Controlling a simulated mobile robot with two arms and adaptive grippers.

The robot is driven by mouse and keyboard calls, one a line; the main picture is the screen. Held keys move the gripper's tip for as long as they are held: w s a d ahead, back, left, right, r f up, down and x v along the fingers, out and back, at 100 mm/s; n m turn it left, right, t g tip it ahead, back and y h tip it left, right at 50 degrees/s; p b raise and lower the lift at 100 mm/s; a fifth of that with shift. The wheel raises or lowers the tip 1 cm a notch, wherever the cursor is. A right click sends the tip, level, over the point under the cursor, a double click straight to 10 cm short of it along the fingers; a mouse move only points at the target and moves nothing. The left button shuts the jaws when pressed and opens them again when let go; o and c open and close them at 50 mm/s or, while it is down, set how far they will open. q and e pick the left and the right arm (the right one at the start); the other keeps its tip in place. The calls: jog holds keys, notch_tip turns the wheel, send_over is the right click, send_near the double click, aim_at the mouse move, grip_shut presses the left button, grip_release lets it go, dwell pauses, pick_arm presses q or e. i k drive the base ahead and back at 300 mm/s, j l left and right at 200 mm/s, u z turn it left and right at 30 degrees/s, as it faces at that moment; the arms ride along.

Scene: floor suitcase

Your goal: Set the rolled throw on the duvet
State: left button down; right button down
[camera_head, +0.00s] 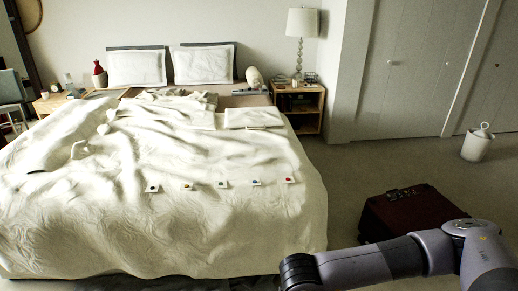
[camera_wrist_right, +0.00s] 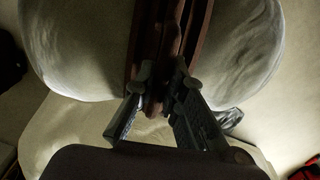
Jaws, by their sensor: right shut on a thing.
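The duvet (camera_head: 110,225) is white and wrinkled and covers the bed in the head view. In the right wrist view, a large pale rounded bundle, by its look the rolled throw (camera_wrist_right: 75,50), bulges out on both sides of a dark reddish-brown strap or handle (camera_wrist_right: 160,40). My right gripper (camera_wrist_right: 165,98) is shut on this brown handle. The bundle is not seen in the head view, and what lies beneath it is mostly hidden. My right arm comes in at the lower right of the head view, its hand out of frame. My left gripper is not in view.
Several small cards with coloured dots (camera_head: 222,184) lie in a row across the duvet. Folded pale cloths (camera_head: 253,118) lie toward the pillows. A dark red suitcase (camera_head: 415,212) is on the floor right of the bed. A white bin (camera_head: 477,147) stands farther right.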

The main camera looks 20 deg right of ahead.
aim_at(260, 153)
jog(key=i+l+u, duration=0.15)
jog(key=l, duration=0.25)
jog(key=i+l+u, duration=0.1)
jog(key=l, duration=0.3)
jog(key=i+l+u, duration=0.15)
jog(key=l, duration=0.25)
jog(key=i+l+u, duration=0.1)
jog(key=l, duration=0.3)
